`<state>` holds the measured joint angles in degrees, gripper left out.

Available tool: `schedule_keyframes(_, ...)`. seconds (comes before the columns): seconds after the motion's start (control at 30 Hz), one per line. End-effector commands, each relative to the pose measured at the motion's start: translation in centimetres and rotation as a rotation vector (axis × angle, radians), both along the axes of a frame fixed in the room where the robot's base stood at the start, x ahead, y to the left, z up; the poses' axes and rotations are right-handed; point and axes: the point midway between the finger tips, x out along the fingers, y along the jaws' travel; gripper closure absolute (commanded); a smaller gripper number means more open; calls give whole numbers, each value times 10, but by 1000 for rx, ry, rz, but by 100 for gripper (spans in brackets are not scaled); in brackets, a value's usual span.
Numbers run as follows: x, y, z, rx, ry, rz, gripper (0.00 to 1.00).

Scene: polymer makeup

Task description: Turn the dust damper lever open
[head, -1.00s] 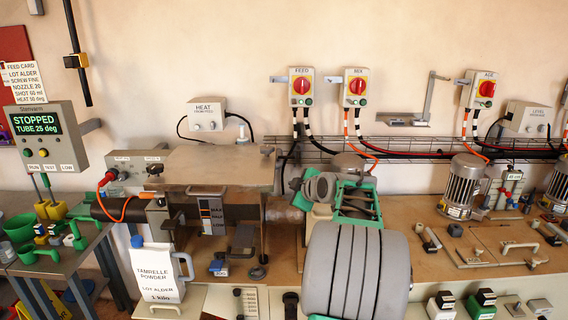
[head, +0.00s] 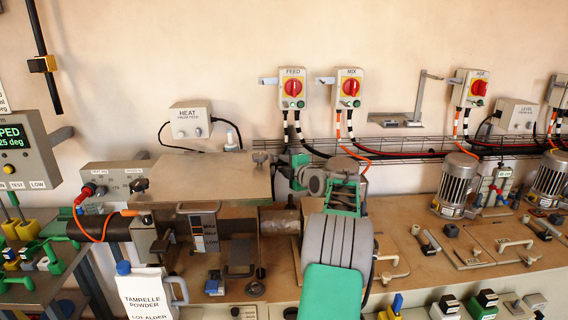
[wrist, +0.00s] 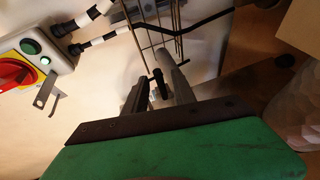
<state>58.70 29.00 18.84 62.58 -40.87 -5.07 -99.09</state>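I cannot make out a labelled dust damper lever for certain. In the wrist view a small dark upright piece with a short crossbar (wrist: 158,84), possibly the lever, shows between the two fingers of my gripper (wrist: 160,88). The fingers stand apart; whether they touch it I cannot tell. In the head view my gripper (head: 298,170) is below the FEED switch box (head: 292,89), beside the right end of the flat machine cover (head: 205,178). My own arm hides part of that area. The FEED box also shows at the left of the wrist view (wrist: 36,52).
A wire cable rack (head: 410,146) runs along the wall behind, with cables hanging from the FEED and MIX (head: 348,90) boxes. A grey motor (head: 456,183) stands on the bench to the right. A powder bag (head: 146,293) is at the front left.

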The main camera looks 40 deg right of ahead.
Motion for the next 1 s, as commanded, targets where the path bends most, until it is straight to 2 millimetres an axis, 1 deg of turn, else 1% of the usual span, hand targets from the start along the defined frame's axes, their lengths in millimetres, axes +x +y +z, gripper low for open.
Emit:
schedule_keyframes(0.17,0,0,0,0,0,0,69)
schedule_keyframes(0.53,0,0,0,1,0,0,99)
schedule_keyframes(1.0,0,1,-2,1,1,-4,100)
